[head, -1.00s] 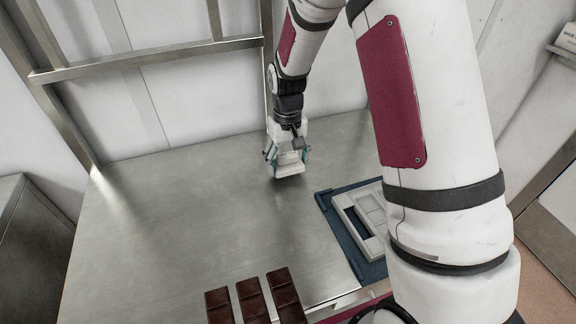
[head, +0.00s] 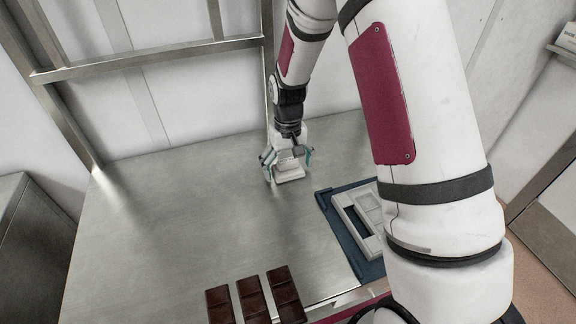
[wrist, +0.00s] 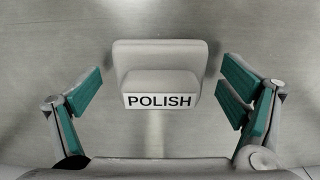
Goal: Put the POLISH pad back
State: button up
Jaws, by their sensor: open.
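The POLISH pad (wrist: 160,73) is a pale grey block with a raised step and a black-lettered POLISH label, on the steel table. In the head view the pad (head: 290,174) sits under my gripper (head: 287,160), near the back of the table. In the wrist view my gripper (wrist: 160,105) is open, with teal fingers on both sides of the pad. Gaps show between the fingers and the pad. Right of the pad in the head view, a pale grey holder (head: 354,215) with a dark open slot lies on a blue mat (head: 330,212).
Dark chocolate bars (head: 252,300) lie at the table's front edge. The steel table (head: 170,230) is clear at left and centre. A metal frame (head: 150,60) stands along the back wall. My arm hides part of the mat and holder on the right.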

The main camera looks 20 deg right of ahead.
aim_at(288, 160)
notch_tip(288, 160, up, 13)
jog(key=s+r+t, duration=0.2)
jog(key=s+r, duration=0.8)
jog(key=r, duration=0.1)
jog(key=s+r+t, duration=0.1)
jog(key=s+r, duration=0.1)
jog(key=s, duration=0.6)
jog(key=s+r+t, duration=0.2)
jog(key=s, duration=0.6)
jog(key=shift+s+b, duration=0.25)
jog(key=shift+b, duration=0.1)
jog(key=shift+d, duration=0.1)
